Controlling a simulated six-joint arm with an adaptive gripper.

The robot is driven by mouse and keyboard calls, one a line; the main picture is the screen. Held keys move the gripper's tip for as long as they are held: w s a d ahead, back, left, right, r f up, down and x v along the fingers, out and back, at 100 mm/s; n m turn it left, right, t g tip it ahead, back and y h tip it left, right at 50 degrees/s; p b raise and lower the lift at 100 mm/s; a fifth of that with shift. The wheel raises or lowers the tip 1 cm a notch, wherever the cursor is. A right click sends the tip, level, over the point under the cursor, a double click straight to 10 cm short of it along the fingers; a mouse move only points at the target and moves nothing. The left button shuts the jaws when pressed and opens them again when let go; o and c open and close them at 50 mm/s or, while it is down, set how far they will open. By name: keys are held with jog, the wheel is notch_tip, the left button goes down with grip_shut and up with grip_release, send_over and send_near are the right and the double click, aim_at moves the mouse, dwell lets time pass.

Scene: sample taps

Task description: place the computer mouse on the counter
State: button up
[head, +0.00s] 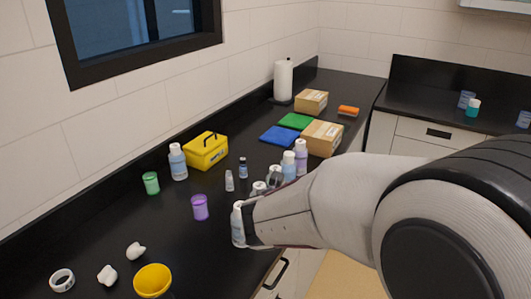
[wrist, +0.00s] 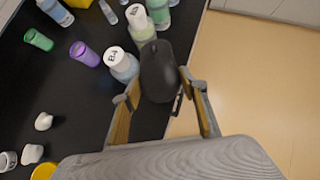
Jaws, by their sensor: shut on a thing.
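The computer mouse (wrist: 158,72) is black and shows in the wrist view between my fingertips. My gripper (wrist: 162,90) is shut on it, one finger on each side. In the head view my gripper (head: 254,222) is over the front edge of the black counter (head: 215,262), beside a white-capped bottle (head: 238,228); the mouse is hidden there. In the wrist view the mouse appears near the counter's front edge, close to that bottle (wrist: 122,66). I cannot tell whether it touches the counter.
More bottles (head: 289,165) stand in a row along the front edge beyond my gripper. A purple cup (head: 200,207), green cup (head: 151,183), yellow toolbox (head: 206,151) and yellow bowl (head: 153,281) are on the counter. Bare counter lies around the purple cup. Floor (wrist: 250,90) shows to the right.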

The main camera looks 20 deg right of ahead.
jog(key=shift+r, duration=1.6)
jog(key=shift+a+r, duration=0.1)
jog(key=shift+r, duration=0.25)
jog(key=w+a+f+n+y, duration=0.1)
jog(key=w+a, duration=0.3)
jog(key=a, duration=0.6)
jog(key=w+a+f+n+y, duration=0.1)
jog(key=w+a+f, duration=0.3)
jog(key=a, duration=0.7)
jog(key=shift+w+n+y, duration=0.3)
jog(key=shift+w+n, duration=0.35)
jog(key=shift+n, duration=0.05)
jog(key=shift+f, duration=0.15)
jog(key=shift+f, duration=2.85)
jog(key=shift+f, duration=2.1)
